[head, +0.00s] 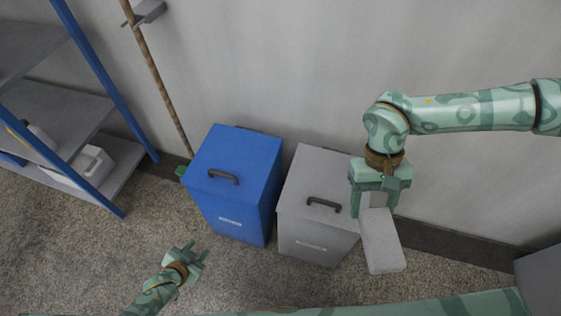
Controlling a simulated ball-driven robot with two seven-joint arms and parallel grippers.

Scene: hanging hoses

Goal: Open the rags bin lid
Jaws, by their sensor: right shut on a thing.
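Two lidded bins stand side by side against the wall: a blue bin (235,185) and a grey bin (320,205). Both lids look shut, each with a dark handle on top. Each front has a small label too blurred to read, so I cannot tell which is the rags bin. My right gripper (375,208) is right of the grey bin, pointing down, shut on a light grey flat block (383,243). The block hangs below it and hides part of the wall base. My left gripper (194,252) is low in front of the blue bin, fingers apart and empty, touching neither bin.
A shelf unit (75,110) with blue posts stands at the left, with a white box (90,165) on its lower shelf. A broom (160,80) leans on the wall beside the blue bin. A grey object (542,278) is at the right edge. The floor before the bins is clear.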

